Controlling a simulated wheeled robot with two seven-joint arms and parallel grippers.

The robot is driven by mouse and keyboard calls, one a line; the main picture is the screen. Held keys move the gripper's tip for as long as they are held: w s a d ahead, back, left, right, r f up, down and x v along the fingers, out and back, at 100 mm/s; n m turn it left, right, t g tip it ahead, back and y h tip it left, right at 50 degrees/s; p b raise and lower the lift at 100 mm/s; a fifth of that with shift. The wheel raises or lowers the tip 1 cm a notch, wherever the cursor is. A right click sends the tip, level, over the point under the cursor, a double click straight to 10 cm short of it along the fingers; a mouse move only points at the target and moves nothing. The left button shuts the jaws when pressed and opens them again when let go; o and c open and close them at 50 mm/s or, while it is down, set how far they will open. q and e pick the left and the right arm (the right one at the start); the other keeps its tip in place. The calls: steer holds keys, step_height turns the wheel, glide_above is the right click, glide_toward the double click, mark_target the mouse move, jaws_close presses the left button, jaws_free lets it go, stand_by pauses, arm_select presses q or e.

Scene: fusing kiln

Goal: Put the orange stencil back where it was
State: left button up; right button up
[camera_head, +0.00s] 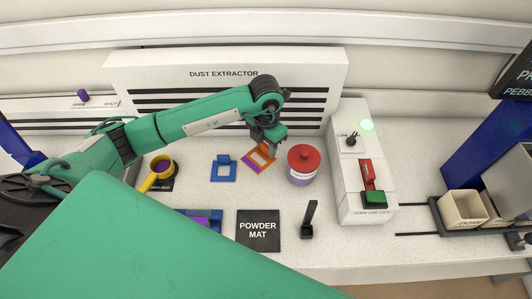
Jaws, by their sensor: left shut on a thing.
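The orange stencil (263,151) is a small square frame with a purple strip along its lower left edge. It is at the back of the worktop, in front of the dust extractor. My left gripper (270,150) reaches down from above and is shut on the orange stencil at its right side. I cannot tell whether the stencil touches the worktop. A blue stencil (223,168) lies to the left of it. My right gripper is not in view.
A red-lidded jar (303,164) stands close to the right of the stencil. The dust extractor (220,72) stands behind. A control box (362,185) is at the right.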

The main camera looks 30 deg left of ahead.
mark_target(266, 158)
arm_select(q)
steer(key=shift+f, duration=0.95)
step_height(266, 158, down, 4)
steer(key=shift+f+p, duration=0.2)
steer(key=shift+p, duration=0.65)
steer(key=shift+f, duration=0.1)
steer(key=o, duration=0.5)
steer(key=shift+f, duration=0.1)
steer(key=o, duration=0.5)
